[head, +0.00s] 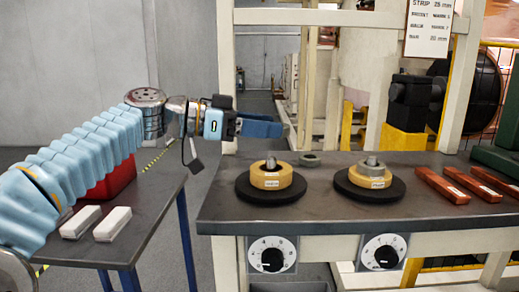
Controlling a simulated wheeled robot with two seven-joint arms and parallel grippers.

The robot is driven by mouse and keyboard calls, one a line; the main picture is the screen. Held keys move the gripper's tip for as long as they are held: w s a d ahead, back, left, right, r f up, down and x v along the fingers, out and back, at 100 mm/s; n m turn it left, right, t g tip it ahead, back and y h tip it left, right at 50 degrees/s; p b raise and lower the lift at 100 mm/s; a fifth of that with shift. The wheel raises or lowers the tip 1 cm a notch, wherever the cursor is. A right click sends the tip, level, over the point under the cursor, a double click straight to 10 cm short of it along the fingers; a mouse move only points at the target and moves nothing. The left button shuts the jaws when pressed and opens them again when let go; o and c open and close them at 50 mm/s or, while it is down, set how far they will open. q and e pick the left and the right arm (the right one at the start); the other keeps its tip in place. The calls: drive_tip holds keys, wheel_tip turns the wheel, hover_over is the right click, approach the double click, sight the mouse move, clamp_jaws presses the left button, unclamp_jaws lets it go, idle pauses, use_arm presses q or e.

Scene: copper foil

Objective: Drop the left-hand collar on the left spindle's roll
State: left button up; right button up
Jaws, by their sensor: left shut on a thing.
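The left spindle (271,161) is a grey pin rising from a tan roll (271,177) on a black disc at the left of the bench. A grey collar (310,160) lies on the bench behind and between the two rolls. My left gripper (276,129) points right, its dark blue fingers above the left spindle in the picture. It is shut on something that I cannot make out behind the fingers. The right spindle's roll (362,179) has a grey collar (374,169) around its pin. My right gripper is not in view.
Several reddish-brown bars (449,186) lie at the bench's right. Two dials (272,256) sit on the bench front. A side table (150,212) at left holds two white blocks (112,224) and a red box (112,184). A frame post (226,70) stands behind my gripper.

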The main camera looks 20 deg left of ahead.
sight(260, 168)
use_arm(q)
drive_tip(key=f, duration=0.1)
drive_tip(key=w+f, duration=0.1)
drive_tip(key=a+f, duration=0.1)
drive_tip(key=f, duration=0.1)
drive_tip(key=shift+w+b, duration=0.25)
drive_tip(key=shift+b, duration=0.1)
drive_tip(key=shift+f, duration=0.45)
drive_tip(key=shift+s+f+b, duration=0.1)
drive_tip(key=shift+f+b, duration=0.55)
drive_tip(key=shift+b, duration=0.25)
drive_tip(key=shift+d, duration=0.1)
drive_tip(key=o, duration=1.2)
drive_tip(key=shift+f, duration=0.15)
